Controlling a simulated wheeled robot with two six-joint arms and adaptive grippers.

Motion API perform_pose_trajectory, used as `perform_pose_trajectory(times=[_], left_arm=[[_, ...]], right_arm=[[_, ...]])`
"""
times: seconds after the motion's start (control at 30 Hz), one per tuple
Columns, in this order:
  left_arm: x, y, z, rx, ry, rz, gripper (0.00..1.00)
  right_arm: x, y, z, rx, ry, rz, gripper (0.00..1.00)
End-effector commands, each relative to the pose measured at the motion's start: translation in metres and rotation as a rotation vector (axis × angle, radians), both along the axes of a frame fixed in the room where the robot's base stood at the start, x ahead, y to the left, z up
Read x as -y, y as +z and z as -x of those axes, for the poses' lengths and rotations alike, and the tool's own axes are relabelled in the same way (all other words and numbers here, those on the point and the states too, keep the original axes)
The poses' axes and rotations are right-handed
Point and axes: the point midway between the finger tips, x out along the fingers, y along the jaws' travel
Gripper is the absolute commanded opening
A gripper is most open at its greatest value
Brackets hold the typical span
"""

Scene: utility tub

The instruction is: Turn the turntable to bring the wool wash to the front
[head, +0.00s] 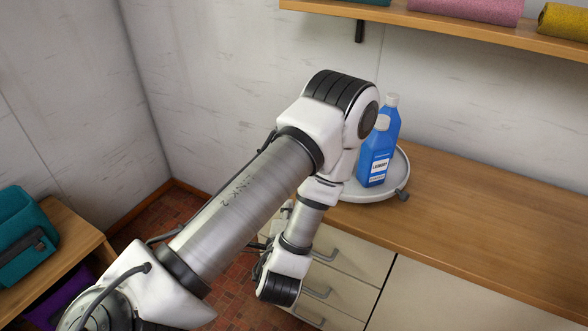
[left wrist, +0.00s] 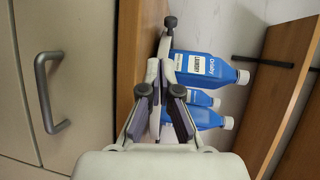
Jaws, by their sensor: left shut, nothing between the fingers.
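The left wrist view shows blue bottles (left wrist: 208,68), one label seeming to read "LAUNDRY"; I cannot tell which is the wool wash. My left arm hides the turntable's left part. My left gripper (left wrist: 162,92) is shut and empty, near the turntable's rim; whether it touches is unclear. My right gripper is out of view.
The wooden counter (head: 480,215) is clear right of the turntable. Drawers with grey handles (head: 325,255) are below its front. A wall shelf (head: 450,30) with rolled towels hangs above. A teal bag (head: 25,235) sits on a wooden bench at left.

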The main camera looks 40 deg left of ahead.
Motion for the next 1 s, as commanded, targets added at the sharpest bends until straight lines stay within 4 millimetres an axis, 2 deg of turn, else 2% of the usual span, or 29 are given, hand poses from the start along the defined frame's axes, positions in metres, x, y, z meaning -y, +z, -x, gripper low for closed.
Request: perform_pose_trajectory(times=[0.17, 0.4, 0.43, 0.5, 0.63, 0.8, 1.0], left_arm=[[-0.012, -0.010, -0.013, 0.008, 0.007, -0.001, 0.00], [-0.033, -0.019, -0.039, 0.011, 0.004, 0.003, 0.00], [-0.038, -0.010, -0.045, 0.007, 0.005, 0.004, 0.00], [-0.048, -0.010, -0.056, 0.006, 0.005, 0.002, 0.00], [-0.065, -0.015, -0.078, 0.004, 0.003, 0.000, 0.00], [-0.081, -0.010, -0.099, 0.004, 0.000, 0.000, 0.00], [-0.087, -0.009, -0.106, 0.001, -0.001, -0.001, 0.00]], right_arm=[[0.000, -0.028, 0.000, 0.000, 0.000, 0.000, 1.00], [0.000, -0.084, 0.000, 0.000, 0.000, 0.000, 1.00], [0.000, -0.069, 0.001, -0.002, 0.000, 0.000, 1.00], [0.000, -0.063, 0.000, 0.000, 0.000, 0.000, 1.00], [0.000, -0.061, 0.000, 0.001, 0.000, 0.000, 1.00], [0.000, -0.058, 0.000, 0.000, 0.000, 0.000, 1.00], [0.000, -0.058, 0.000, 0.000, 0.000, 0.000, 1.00]])
